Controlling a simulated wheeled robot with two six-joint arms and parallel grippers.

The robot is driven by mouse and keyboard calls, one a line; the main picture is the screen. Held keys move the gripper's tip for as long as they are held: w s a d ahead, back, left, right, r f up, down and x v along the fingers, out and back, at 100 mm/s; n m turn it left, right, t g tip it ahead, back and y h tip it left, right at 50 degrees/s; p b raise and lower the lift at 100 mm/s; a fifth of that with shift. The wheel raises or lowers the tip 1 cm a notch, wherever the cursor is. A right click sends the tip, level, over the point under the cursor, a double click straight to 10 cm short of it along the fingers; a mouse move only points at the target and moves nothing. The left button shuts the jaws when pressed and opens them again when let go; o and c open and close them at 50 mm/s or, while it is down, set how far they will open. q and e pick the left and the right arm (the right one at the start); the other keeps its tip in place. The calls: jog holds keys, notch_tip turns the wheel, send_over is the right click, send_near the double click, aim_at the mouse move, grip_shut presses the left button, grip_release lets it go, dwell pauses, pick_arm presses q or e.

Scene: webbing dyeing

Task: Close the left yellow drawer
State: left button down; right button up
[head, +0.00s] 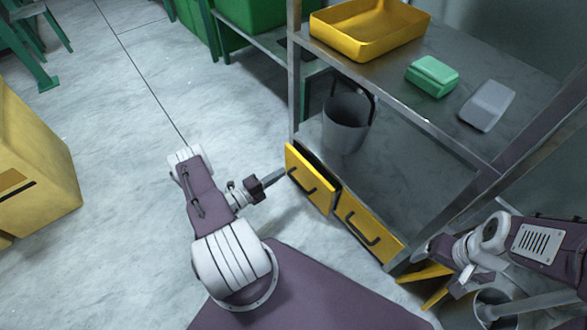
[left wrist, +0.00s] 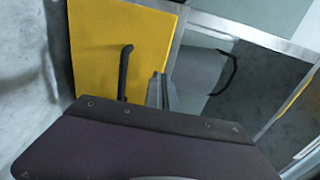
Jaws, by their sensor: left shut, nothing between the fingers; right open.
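The left yellow drawer (head: 309,181) sits low in the metal shelf unit, pulled out a little, with a dark gap behind its front. Its black handle (left wrist: 125,72) shows on the yellow front in the left wrist view. The right yellow drawer (head: 370,229) beside it looks shut. My left gripper (head: 277,176) is shut and empty, just left of the left drawer's front and close to it; I cannot tell whether it touches. My right gripper (head: 437,250) is at the lower right, by the unit's front corner; its fingers are hard to make out.
A grey bucket (head: 345,124) stands on the shelf above the drawers. The top shelf holds a yellow tray (head: 365,47), a green box (head: 432,76) and a grey block (head: 487,106). A yellow cabinet (head: 40,165) stands at the left. The floor between is clear.

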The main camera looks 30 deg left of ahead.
aim_at(299, 160)
pick_arm(q)
jog(key=b+x, duration=0.2)
jog(key=x, duration=0.3)
jog(key=shift+w+d+f+b, duration=0.15)
jog(key=shift+w+b, duration=0.2)
jog(key=shift+w+d, duration=0.1)
jog(key=shift+w, duration=0.2)
jog(key=x, duration=0.4)
jog(key=shift+w+d+b, duration=0.1)
jog(key=shift+w+b, duration=0.1)
jog(key=shift+b, duration=0.1)
jog(key=shift+w+r, duration=0.1)
jog(key=shift+r, duration=0.2)
